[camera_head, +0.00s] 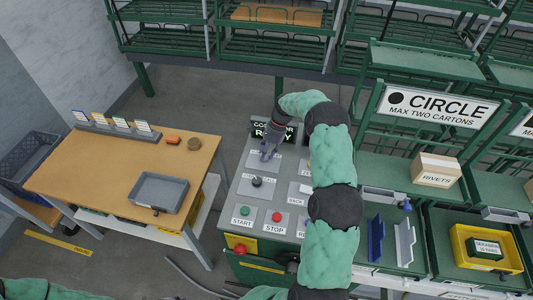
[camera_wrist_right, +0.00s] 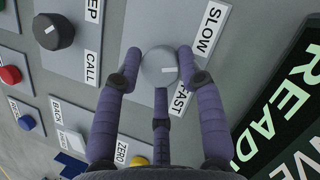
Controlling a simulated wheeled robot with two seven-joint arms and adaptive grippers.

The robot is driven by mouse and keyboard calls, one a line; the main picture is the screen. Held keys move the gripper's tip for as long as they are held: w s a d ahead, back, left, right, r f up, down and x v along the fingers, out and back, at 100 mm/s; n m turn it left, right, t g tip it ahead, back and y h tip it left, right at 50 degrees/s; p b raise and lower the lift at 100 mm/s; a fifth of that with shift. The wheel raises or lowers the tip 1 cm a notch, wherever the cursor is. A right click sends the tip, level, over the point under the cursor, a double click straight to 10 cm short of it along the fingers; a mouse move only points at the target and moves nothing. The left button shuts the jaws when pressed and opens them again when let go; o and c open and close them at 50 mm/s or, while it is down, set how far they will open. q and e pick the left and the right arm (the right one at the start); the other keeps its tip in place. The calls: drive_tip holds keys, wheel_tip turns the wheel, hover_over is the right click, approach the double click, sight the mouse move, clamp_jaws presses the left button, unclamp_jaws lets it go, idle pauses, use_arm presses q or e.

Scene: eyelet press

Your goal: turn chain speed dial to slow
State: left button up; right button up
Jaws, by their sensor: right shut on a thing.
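The chain speed dial (camera_wrist_right: 160,67) is a round grey knob with a short white pointer mark, on a grey plate on the control panel. In the right wrist view, the labels SLOW and FAST stand to its right, SLOW above and FAST below. The pointer mark lies towards the right, roughly between the two words. My right gripper (camera_wrist_right: 160,75) is shut on the dial, two purple fingers at its sides and a third below it. In the head view my right gripper (camera_head: 268,153) hides the dial. My left gripper is out of view; only green arm padding shows at bottom left.
Another black dial (camera_wrist_right: 54,31) beside a CALL label is near. The START button (camera_head: 244,211) and STOP button (camera_head: 277,216) sit lower on the panel. A display (camera_head: 262,131) stands behind my gripper. A wooden table (camera_head: 100,175) with a grey tray (camera_head: 187,193) is left.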

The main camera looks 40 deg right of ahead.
drive_tip(key=shift+w+r+n+g, duration=0.3)
drive_tip(key=shift+w+n, duration=0.1)
drive_tip(key=shift+n, duration=0.7)
drive_tip(key=o, duration=1.1)
drive_tip(key=shift+a, duration=0.1)
drive_tip(key=shift+s+a, duration=0.1)
drive_tip(key=shift+a, duration=0.1)
drive_tip(key=shift+d+f, duration=0.1)
drive_tip(key=shift+d, duration=0.1)
drive_tip(key=shift+d+r, duration=0.15)
drive_tip(key=shift+r, duration=0.1)
drive_tip(key=v, duration=1.1)
drive_tip(key=shift+r, duration=0.25)
drive_tip(key=shift+w+r, duration=0.1)
drive_tip(key=shift+w, duration=0.1)
